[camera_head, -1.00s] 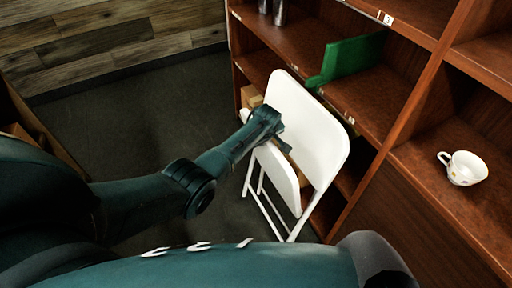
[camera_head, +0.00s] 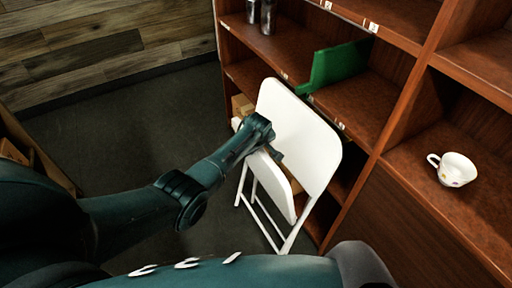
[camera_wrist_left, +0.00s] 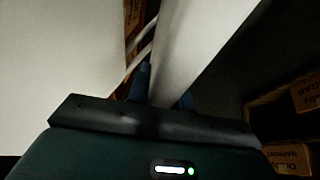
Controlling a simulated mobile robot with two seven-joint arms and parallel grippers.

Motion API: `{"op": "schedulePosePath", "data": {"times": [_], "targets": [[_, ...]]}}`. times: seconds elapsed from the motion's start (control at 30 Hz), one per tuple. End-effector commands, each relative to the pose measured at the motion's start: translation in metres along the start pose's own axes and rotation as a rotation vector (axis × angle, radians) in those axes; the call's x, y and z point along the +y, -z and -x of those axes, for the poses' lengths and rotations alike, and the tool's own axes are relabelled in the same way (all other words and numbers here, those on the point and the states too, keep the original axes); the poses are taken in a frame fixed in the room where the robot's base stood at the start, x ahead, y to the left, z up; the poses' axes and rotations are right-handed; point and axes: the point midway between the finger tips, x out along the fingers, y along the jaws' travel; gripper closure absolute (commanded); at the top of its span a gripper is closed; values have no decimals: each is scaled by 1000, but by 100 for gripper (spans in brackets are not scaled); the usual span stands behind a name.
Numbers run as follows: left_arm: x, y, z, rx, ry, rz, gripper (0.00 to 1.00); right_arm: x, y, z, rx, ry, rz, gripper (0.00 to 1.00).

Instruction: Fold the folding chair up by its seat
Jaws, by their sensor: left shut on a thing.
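The white folding chair (camera_head: 301,133) stands in front of the wooden shelf unit, its backrest upright and its legs on the dark floor. Its seat (camera_head: 266,181) is tilted steeply up, close to the backrest. My left gripper (camera_head: 272,150) is at the seat's upper edge, between seat and backrest. In the left wrist view the fingers (camera_wrist_left: 164,90) are shut on the edge of the white seat panel (camera_wrist_left: 200,45), with another white panel to the left. The fingertips are partly hidden by the seat. My right gripper is not in view.
The wooden shelf unit (camera_head: 391,140) stands right behind the chair. Boxes (camera_wrist_left: 290,156) show in the left wrist view. Dark floor (camera_head: 130,125) is clear left of the chair.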

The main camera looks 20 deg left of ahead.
Motion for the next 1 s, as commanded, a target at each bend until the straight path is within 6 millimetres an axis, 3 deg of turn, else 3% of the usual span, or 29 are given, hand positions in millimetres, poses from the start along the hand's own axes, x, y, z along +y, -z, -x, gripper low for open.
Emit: {"op": "schedulePosePath", "data": {"times": [0.03,0.27,0.3,0.53,0.83,1.0], "targets": [[8,8,6,17,-20,2,100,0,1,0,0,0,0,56],[8,8,6,18,-19,2,100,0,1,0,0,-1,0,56],[7,8,6,17,-19,2,75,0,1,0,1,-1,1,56],[5,5,4,11,-12,1,56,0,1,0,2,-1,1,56],[4,4,5,7,-8,1,56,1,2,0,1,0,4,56],[4,4,23,6,-9,1,56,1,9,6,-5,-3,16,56]]}}
